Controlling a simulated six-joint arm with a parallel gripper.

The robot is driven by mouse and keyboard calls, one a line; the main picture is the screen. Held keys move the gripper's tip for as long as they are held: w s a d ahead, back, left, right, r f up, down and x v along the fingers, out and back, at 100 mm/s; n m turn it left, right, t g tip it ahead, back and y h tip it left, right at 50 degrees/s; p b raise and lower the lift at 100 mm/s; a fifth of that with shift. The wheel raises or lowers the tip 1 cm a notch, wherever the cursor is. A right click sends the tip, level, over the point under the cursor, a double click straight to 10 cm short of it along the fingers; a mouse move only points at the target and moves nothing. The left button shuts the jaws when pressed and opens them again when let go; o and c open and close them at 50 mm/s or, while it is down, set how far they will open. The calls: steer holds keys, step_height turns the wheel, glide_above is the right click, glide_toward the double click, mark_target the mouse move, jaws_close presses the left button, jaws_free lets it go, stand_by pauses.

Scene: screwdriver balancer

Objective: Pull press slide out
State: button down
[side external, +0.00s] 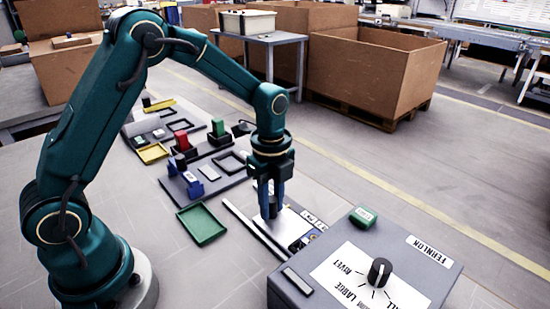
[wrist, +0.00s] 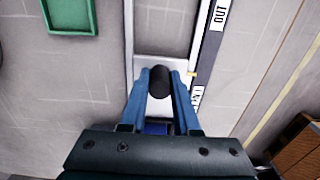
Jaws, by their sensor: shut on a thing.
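My gripper (side external: 271,212) points straight down over the press slide at the left side of the grey press box (side external: 365,268). In the wrist view my gripper's blue fingers (wrist: 160,78) are shut on a black knob (wrist: 160,85). The knob stands on the pale slide plate (wrist: 145,74), which lies between two rails (wrist: 207,45). An "OUT" label (wrist: 220,14) is on the right rail, and a second label (wrist: 198,96) is partly hidden by my gripper. The slide's part toward the press is mostly hidden in the wrist view.
The press box carries a black dial (side external: 380,270) and a green block (side external: 363,216). A green tray (side external: 202,224) lies left of the slide. Grey boards with coloured holders (side external: 205,170) stand behind it. Bare table lies between the tray and the slide.

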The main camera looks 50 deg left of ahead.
steer(key=shift+a, duration=3.95)
steer(key=c, duration=0.8)
jaws_free()
steer(key=shift+o, duration=1.2)
steer(key=shift+r, duration=0.1)
step_height(320, 180, up, 7)
